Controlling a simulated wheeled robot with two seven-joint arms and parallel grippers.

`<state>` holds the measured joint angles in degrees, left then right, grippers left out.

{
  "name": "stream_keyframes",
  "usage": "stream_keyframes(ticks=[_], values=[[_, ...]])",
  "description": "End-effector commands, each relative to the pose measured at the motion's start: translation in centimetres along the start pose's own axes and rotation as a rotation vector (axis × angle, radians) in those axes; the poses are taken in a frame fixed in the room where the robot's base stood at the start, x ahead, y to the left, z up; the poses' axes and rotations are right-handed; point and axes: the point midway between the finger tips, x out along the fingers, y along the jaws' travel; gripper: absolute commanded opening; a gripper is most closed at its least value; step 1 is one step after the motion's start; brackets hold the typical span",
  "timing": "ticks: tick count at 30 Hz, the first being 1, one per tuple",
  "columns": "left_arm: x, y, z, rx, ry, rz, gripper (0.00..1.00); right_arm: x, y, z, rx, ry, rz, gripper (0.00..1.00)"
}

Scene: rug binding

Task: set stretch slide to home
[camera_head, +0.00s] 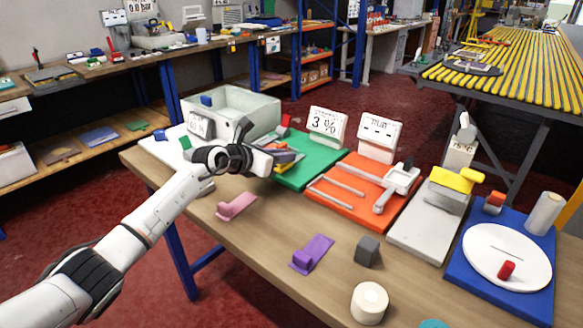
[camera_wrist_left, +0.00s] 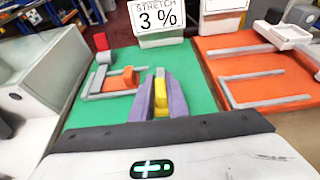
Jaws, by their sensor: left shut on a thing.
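The green stretch board (camera_head: 322,158) lies on the table, with a sign reading 3 % (camera_head: 327,124) behind it. It also shows in the left wrist view (camera_wrist_left: 200,100), with grey rails (camera_wrist_left: 110,93), an orange block (camera_wrist_left: 122,79) and a red block (camera_wrist_left: 101,42) to the left. My left gripper (camera_head: 284,156) is over the board. In the left wrist view its fingers (camera_wrist_left: 160,98) are shut on a yellow piece (camera_wrist_left: 160,92), apparently the slide's handle; the fingers hide part of it. My right gripper is not in view.
A grey bin (camera_head: 262,112) stands left of the green board. An orange board (camera_head: 345,200) with grey bars and its own sign (camera_head: 379,138) lies close on the right. Pink (camera_head: 236,206) and purple (camera_head: 312,252) pieces lie in front. The table between them is bare.

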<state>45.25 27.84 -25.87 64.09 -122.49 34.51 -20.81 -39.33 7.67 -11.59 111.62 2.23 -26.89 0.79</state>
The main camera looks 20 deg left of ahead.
Motion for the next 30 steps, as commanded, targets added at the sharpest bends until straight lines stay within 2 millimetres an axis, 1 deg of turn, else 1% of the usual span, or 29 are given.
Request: stream_keyframes(ticks=[1,8,9,11,12,23,26,30], values=[[-0.1,0.5,0.0,0.001,-0.001,0.006,0.0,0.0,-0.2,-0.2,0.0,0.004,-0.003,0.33],[-0.2,0.6,0.1,0.001,0.0,0.009,0.0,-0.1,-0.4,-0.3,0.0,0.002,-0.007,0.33],[-0.2,0.7,0.1,0.001,-0.001,0.009,0.16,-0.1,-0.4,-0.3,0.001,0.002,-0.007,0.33],[-0.2,0.7,0.1,0.001,-0.001,0.01,0.26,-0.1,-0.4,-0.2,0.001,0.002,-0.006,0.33],[-0.2,0.7,0.1,0.001,-0.001,0.009,0.33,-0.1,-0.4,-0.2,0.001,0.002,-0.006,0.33],[-0.4,0.4,0.1,0.001,0.0,0.005,0.33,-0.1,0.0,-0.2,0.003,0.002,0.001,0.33],[-1.1,0.5,0.1,0.002,0.0,0.006,0.33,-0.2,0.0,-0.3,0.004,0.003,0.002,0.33],[-3.1,0.5,0.1,0.005,0.0,0.006,0.33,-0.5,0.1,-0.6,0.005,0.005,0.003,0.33]])
